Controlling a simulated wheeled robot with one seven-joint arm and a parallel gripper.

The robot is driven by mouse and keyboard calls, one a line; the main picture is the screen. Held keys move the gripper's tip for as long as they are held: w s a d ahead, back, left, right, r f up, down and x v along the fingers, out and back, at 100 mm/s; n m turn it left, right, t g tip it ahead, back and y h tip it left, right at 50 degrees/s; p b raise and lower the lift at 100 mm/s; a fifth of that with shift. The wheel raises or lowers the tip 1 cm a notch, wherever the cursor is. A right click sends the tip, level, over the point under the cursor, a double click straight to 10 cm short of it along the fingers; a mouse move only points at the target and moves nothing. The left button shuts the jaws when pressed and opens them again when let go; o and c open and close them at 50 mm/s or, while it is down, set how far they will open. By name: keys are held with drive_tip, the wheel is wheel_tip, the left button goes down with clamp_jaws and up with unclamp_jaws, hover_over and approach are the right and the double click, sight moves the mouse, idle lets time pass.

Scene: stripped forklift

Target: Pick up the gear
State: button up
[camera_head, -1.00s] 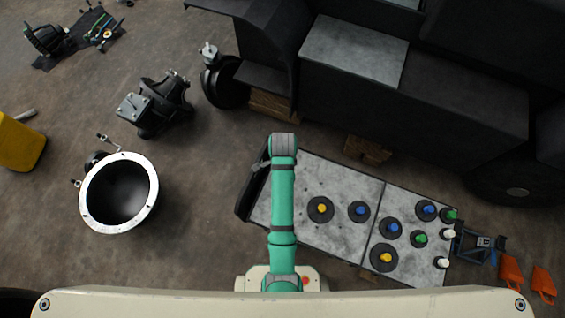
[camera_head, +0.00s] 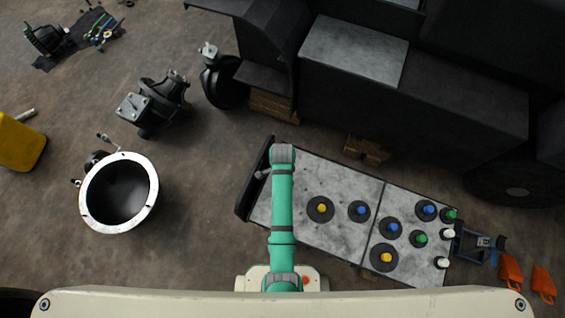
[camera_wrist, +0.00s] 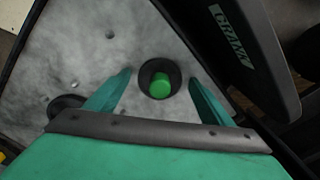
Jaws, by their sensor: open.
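A dark round gear with a green knob (camera_wrist: 160,84) sits on the grey metal plate (camera_wrist: 75,50) in the wrist view. My gripper (camera_wrist: 159,73) is open over it, with one teal finger to each side in the picture. I cannot tell whether the fingers touch it. In the head view my arm reaches over the left part of the plate (camera_head: 320,172) and appears to hide this gear and the fingers. Several other dark gears with coloured knobs stand on the plate, among them a yellow-knobbed one (camera_head: 320,209) and a blue-knobbed one (camera_head: 359,211).
A dark panel marked CRANK (camera_wrist: 235,40) rises beside the plate in the wrist view. The dark forklift body (camera_head: 430,110) stands behind the plate. A white-rimmed bowl-like part (camera_head: 150,190) lies left on the floor. Floor between it and the plate is clear.

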drive_tip(key=c, duration=1)
drive_tip(key=shift+c, duration=0.2)
drive_tip(key=shift+r, duration=0.1)
